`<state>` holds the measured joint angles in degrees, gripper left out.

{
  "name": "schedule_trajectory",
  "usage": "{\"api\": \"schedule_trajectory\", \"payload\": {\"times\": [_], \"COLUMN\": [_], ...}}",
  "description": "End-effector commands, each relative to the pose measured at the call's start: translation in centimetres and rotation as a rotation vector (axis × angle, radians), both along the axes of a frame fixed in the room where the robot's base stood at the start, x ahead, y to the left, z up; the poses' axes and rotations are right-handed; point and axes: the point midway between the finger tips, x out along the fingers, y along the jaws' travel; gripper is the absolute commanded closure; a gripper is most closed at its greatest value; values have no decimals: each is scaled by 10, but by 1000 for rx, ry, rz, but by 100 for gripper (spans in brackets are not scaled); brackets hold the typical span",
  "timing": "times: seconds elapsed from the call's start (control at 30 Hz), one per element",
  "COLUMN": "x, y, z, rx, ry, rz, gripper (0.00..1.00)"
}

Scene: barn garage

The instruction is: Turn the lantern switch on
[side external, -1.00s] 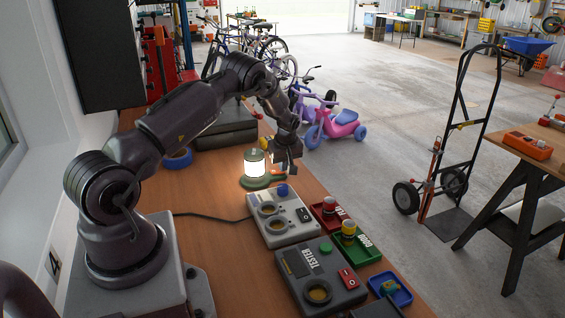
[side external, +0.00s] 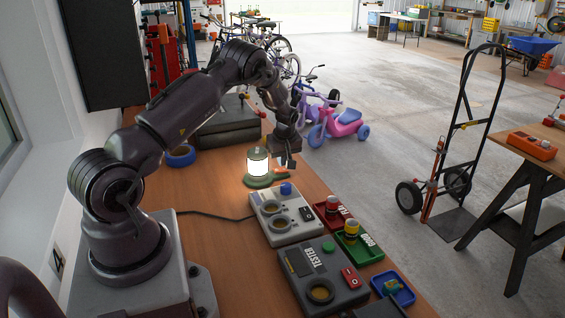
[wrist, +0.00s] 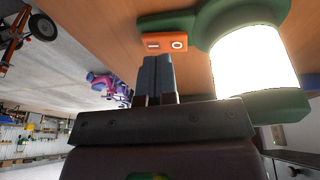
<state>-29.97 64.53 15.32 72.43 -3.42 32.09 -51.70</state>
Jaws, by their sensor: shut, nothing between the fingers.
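The lantern (side external: 258,163) stands upright on the wooden bench, its white globe glowing brightly above a green base. In the wrist view the glowing lantern (wrist: 248,58) fills the upper right. Its orange rocker switch (wrist: 163,44), marked with a line and a circle, sits on a green arm of the base. I cannot tell which side of the rocker is pressed. My gripper (side external: 287,164) is just right of the lantern, close to the switch. In the wrist view its fingertips (wrist: 157,59) are together and empty, just below the switch with a small gap showing.
A light grey device (side external: 270,228) and a dark tester box (side external: 300,293) lie in front of the lantern. Red (side external: 323,220), green (side external: 374,252) and blue (side external: 407,297) trays stand to their right. A blue tape roll (side external: 180,156) lies behind left.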

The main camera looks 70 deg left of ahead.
Motion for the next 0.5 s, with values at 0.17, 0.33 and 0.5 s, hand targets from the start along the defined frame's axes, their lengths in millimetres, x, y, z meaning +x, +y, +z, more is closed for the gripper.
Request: {"api": "schedule_trajectory", "payload": {"times": [0.17, 0.33, 0.5], "x": [6, 14, 19], "y": [-2, -14, -23], "z": [38, 76, 105], "rx": [3, 3, 1], "ry": [-5, -4, -2], "rz": [-1, -3, -3], "gripper": [100, 100, 100]}}
